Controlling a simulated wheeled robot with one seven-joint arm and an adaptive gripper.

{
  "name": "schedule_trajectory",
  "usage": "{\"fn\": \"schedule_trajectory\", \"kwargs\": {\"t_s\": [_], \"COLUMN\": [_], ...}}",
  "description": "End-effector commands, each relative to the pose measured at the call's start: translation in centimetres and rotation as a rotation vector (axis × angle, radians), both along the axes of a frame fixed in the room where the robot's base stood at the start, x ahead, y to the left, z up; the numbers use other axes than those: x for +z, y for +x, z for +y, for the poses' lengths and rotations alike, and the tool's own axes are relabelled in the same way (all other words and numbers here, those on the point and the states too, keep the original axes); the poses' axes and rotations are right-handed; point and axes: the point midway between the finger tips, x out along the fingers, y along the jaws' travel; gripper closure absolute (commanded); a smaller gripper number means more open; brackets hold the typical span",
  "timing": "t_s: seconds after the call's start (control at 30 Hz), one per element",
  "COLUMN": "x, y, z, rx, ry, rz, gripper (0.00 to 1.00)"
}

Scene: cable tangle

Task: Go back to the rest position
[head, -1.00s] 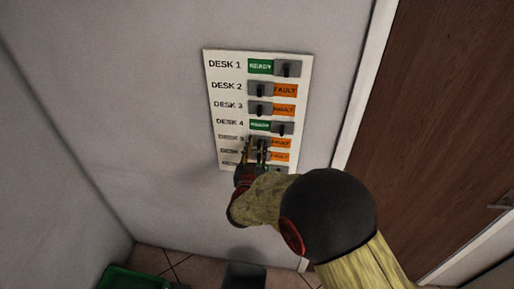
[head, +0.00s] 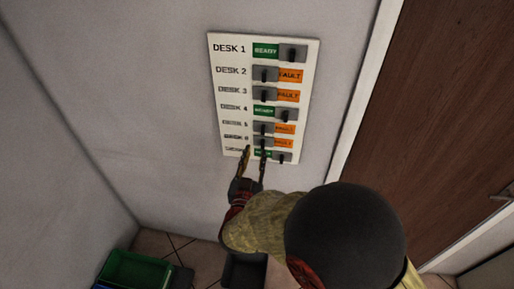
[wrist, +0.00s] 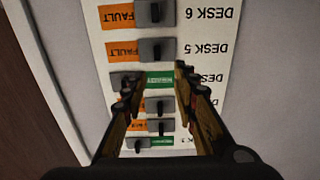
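My gripper (head: 254,164) is in front of the lower part of a white wall panel (head: 230,84). Its two fingers are spread apart with nothing between them. In the wrist view, my gripper (wrist: 154,84) is also open, and the panel appears upside down behind it. The panel has rows labelled DESK, each with a grey slider. The sliders of DESK 1 (head: 293,54) and DESK 4 (head: 286,114) sit to the right, showing green READY. DESK 2 (head: 265,74), DESK 3 and the DESK 5 and 6 rows show orange FAULT. The bottom row shows green.
A brown door (head: 440,130) with a white frame is at the right. A green crate (head: 135,268) and a dark bin (head: 245,270) stand on the tiled floor below. The wall left of the panel is bare.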

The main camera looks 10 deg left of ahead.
Motion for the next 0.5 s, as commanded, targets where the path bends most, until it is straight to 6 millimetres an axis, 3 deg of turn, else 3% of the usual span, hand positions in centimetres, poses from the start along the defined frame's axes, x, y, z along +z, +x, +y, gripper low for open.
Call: {"fn": "schedule_trajectory", "kwargs": {"t_s": [0.5], "x": [-0.05], "y": [-0.65], "z": [-0.01], "rx": [0.000], "ry": [0.000], "rz": [0.001], "gripper": [0.71]}}
